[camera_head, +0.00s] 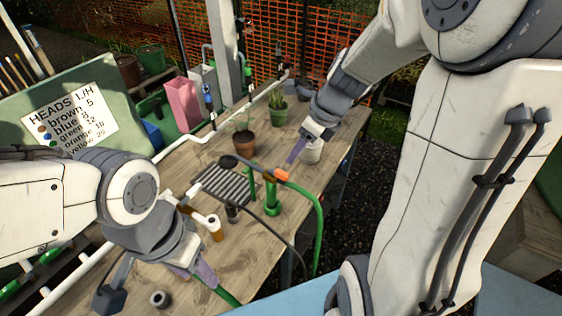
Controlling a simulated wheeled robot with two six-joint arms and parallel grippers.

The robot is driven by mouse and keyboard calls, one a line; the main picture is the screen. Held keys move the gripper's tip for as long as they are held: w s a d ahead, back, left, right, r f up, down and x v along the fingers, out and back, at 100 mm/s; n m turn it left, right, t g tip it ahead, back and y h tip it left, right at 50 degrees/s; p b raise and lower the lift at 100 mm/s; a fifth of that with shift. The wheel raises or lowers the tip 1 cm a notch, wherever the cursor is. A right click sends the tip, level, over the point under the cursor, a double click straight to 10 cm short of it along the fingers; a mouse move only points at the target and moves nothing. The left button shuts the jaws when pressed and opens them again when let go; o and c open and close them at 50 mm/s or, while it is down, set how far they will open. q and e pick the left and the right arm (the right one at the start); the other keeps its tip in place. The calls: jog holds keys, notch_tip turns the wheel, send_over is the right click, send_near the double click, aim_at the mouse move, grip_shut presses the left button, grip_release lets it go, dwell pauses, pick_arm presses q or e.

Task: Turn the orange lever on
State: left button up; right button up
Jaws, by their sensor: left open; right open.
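A small orange piece (281,175), which looks like the orange lever, sits at the top of a green hose (319,225), beside a green upright stand (271,195) on the table. Its exact angle is too small to tell. My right gripper (297,152) reaches down from the upper right; its purple fingertips are just above and to the right of the orange piece, and I cannot tell whether they touch it. It is open and holds nothing visible. My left gripper (200,277) is open, low over the near left of the table, well away from the orange piece.
White pipework (190,146) runs along the back. A sign (70,117) stands at left.

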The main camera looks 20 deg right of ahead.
aim_at(282, 172)
jog(key=b+x, duration=0.2)
jog(key=x, duration=0.8)
jog(key=shift+s+f, duration=0.1)
grip_shut()
